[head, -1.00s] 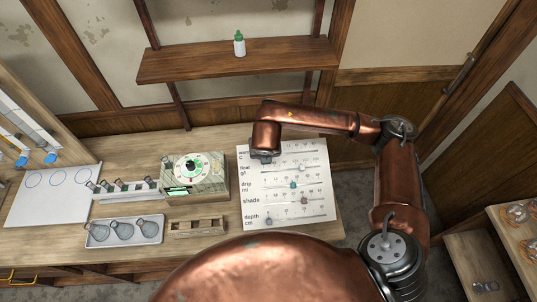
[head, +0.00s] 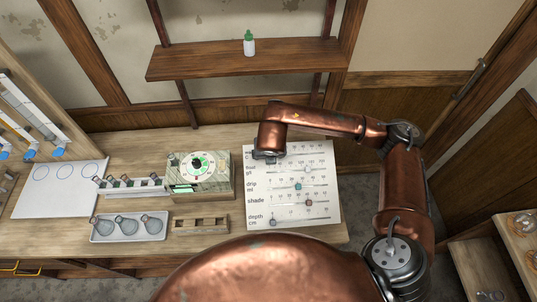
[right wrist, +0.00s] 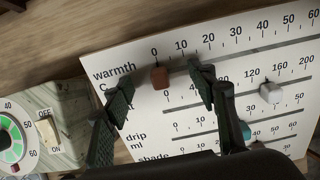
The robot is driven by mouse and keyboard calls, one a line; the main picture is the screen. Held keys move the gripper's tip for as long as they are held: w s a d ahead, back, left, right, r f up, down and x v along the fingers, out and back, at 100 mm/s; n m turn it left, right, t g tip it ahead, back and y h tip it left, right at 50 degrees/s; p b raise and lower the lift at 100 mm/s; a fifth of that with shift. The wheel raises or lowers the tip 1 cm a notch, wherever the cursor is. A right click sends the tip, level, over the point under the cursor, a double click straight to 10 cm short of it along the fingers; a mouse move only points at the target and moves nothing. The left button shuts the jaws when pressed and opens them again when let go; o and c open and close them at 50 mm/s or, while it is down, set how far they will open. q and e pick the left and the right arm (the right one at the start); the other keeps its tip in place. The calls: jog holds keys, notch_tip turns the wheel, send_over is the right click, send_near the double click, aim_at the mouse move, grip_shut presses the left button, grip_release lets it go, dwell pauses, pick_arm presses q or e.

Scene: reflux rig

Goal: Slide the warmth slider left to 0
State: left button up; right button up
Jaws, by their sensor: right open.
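The white slider panel (head: 328,214) lies on the workbench, marked with warmth, flow, drip, shade and depth scales. In the right wrist view, the red-brown warmth knob (right wrist: 159,77) stands at the left end of its track, just below the 0 mark. My right gripper (right wrist: 162,94) is open, with one dark finger left of the knob and the other to its right. The knob shows apart from both fingers. In the head view my right gripper (head: 267,157) is over the panel's upper left corner and hides the warmth knob. My left gripper is not in view.
A dial box (head: 203,175) stands just left of the panel, its OFF/ON switch showing in the wrist view. Other knobs sit on the lower tracks, such as the grey flow knob (right wrist: 270,92). A flask tray (head: 130,227) and wooden rack (head: 201,225) are further left.

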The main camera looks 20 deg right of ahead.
dwell(0.4)
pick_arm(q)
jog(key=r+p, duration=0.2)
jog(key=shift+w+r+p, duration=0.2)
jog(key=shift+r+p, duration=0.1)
pick_arm(e)
jog(key=v, duration=0.7)
jog(key=shift+s+d, duration=0.1)
dwell(1.0)
